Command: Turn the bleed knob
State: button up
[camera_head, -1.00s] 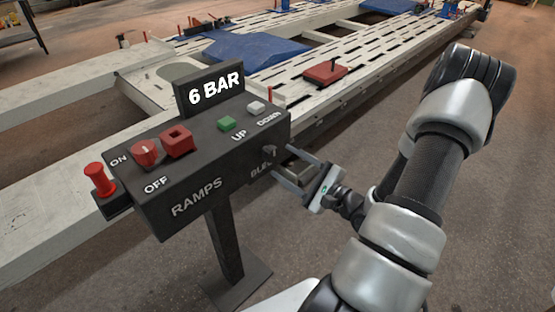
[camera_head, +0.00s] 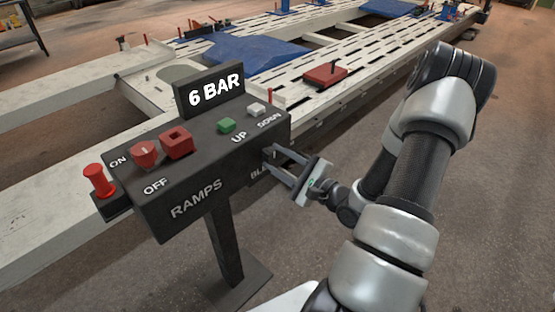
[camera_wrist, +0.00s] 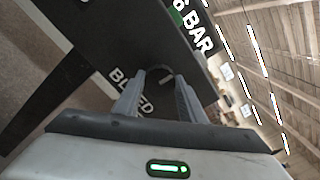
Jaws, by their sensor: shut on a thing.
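The black control box (camera_head: 165,195) has the BLEED label on its front right face, partly hidden by my gripper in the head view. My gripper (camera_head: 270,162) reaches the box from the right, its two fingers at that face. In the wrist view the dark bleed knob (camera_wrist: 160,74) sits between the fingertips, just above the BLEED lettering (camera_wrist: 130,92). My gripper (camera_wrist: 158,84) is shut on the knob. In the head view the fingers hide most of the knob.
A red mushroom button (camera_head: 98,179) stands at the left. The display (camera_head: 214,91) reads 6 BAR. A slotted frame bench (camera_head: 290,75) lies behind.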

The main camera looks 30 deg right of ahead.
jog(key=shift+n, duration=0.3)
jog(key=n, duration=0.3)
jog(key=shift+n, duration=0.4)
jog(key=n, duration=0.3)
jog(key=shift+f+n, duration=0.1)
jog(key=shift+n, duration=0.2)
jog(key=n+b, duration=0.1)
jog(key=n, duration=0.3)
jog(key=shift+n, duration=0.3)
jog(key=n+b, duration=0.1)
jog(key=n, duration=0.3)
jog(key=shift+b, duration=0.3)
jog(key=o, duration=1.1)
jog(key=shift+c, duration=0.2)
